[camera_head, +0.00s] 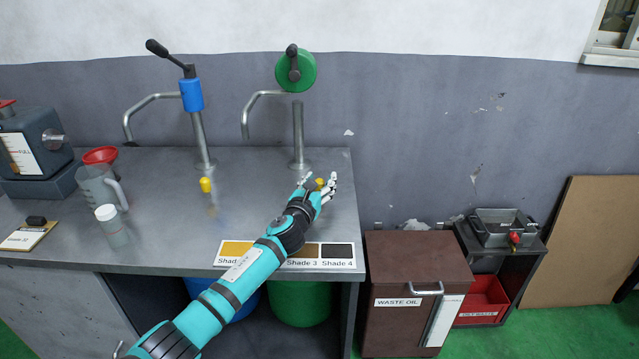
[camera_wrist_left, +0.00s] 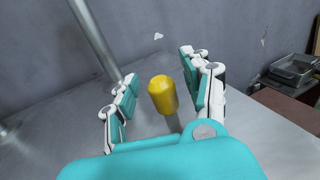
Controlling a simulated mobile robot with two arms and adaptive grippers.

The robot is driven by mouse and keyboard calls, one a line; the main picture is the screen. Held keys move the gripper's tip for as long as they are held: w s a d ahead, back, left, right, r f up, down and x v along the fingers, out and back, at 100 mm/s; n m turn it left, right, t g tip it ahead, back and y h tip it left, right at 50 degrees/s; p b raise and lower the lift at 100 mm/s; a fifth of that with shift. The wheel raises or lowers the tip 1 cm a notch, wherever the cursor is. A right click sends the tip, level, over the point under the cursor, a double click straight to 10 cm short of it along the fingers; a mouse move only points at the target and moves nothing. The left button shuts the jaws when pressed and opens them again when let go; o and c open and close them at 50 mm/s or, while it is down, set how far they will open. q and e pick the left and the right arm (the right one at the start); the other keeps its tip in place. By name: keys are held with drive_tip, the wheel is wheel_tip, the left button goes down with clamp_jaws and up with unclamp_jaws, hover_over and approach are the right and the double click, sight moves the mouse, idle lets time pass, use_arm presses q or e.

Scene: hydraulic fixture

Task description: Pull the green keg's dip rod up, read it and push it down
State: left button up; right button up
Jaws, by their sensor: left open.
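The green keg (camera_head: 300,303) stands under the bench, partly hidden by my left arm. A yellow knob (camera_head: 320,183), likely the top of its dip rod, shows at the bench top above it. In the left wrist view the yellow knob (camera_wrist_left: 162,95) sits between my open fingers, which stand apart from it on both sides. My left gripper (camera_head: 318,186) is open at the knob, low over the bench. Any rod below the knob is hidden. My right gripper is not in view.
A shade card (camera_head: 336,251) lies at the bench's front edge, partly covered by my arm. Another yellow knob (camera_head: 206,185) stands to the left. The green-wheeled pump (camera_head: 298,135) stands behind my gripper. A brown waste oil bin (camera_head: 415,270) is right of the bench.

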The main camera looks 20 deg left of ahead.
use_arm(q)
clamp_jaws()
idle(0.3)
wheel_tip(320, 180, up, 23)
drive_tip(key=p, duration=2.3)
drive_tip(key=shift+w, duration=0.3)
drive_tip(key=shift+f, duration=0.1)
